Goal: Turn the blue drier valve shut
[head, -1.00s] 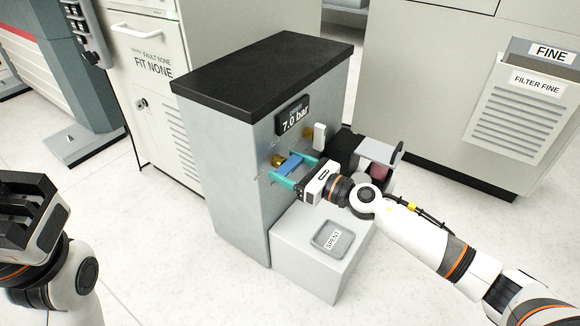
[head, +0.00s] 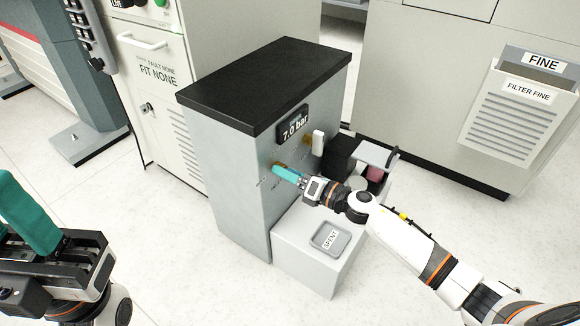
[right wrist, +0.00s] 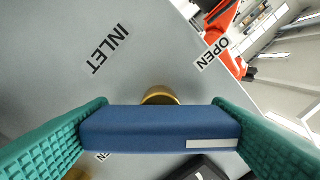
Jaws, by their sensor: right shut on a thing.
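The blue valve handle (right wrist: 160,130) is a flat bar with a pale strip, on a brass stem (right wrist: 160,95) in the grey cabinet's side. In the right wrist view it spans between the two teal fingers of my right gripper (right wrist: 160,132), which is shut on it at its ends. In the head view my right gripper (head: 287,174) is at the cabinet (head: 235,185), and its teal finger hides most of the handle. My left gripper (head: 45,240) is at the lower left, away from the valve; one teal finger shows and its opening is unclear.
A display (head: 293,123) reading 7.0 bar and a white handle (head: 318,142) are above and right of the valve. A pale block with a SPENT tray (head: 330,238) stands below my right arm. INLET (right wrist: 108,50) and OPEN (right wrist: 213,53) labels are near the handle.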

